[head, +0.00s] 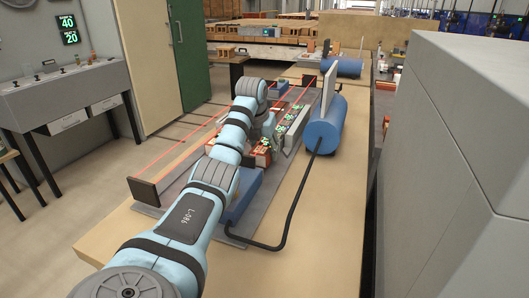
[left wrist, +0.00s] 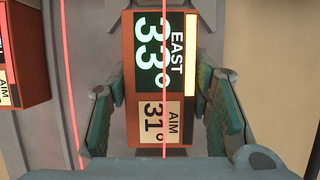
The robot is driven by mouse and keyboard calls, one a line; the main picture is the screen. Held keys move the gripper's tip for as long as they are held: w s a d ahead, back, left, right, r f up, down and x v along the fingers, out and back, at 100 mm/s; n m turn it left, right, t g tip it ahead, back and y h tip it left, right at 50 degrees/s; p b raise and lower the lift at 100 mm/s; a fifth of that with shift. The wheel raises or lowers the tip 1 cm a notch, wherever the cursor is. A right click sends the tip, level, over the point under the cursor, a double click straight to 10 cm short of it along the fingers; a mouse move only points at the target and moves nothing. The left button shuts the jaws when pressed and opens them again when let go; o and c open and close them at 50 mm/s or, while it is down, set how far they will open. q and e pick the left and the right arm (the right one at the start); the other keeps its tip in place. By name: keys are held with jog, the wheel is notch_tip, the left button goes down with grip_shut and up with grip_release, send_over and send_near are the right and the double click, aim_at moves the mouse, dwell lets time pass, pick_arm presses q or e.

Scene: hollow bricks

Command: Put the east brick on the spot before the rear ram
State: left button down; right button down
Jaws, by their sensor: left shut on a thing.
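The east brick (left wrist: 160,75) is orange-red, with a dark panel reading EAST and 33° and a pale AIM 31° label. It lies between the two teal-padded fingers of my left gripper (left wrist: 163,122), which is shut on it. In the head view my left gripper (head: 271,138) is low over the grey bed, by an orange brick with a green display (head: 262,158). A blue block (head: 277,91) sits at the bed's far end and another (head: 241,196) at its near end. I cannot tell which is the rear ram. My right gripper is not in view.
Part of another brick (left wrist: 22,55) shows at left in the wrist view.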

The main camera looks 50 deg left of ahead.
pick_arm(q)
jog(key=shift+f, duration=0.9)
jog(key=c, duration=0.8)
grip_release()
jog(key=shift+d, duration=0.1)
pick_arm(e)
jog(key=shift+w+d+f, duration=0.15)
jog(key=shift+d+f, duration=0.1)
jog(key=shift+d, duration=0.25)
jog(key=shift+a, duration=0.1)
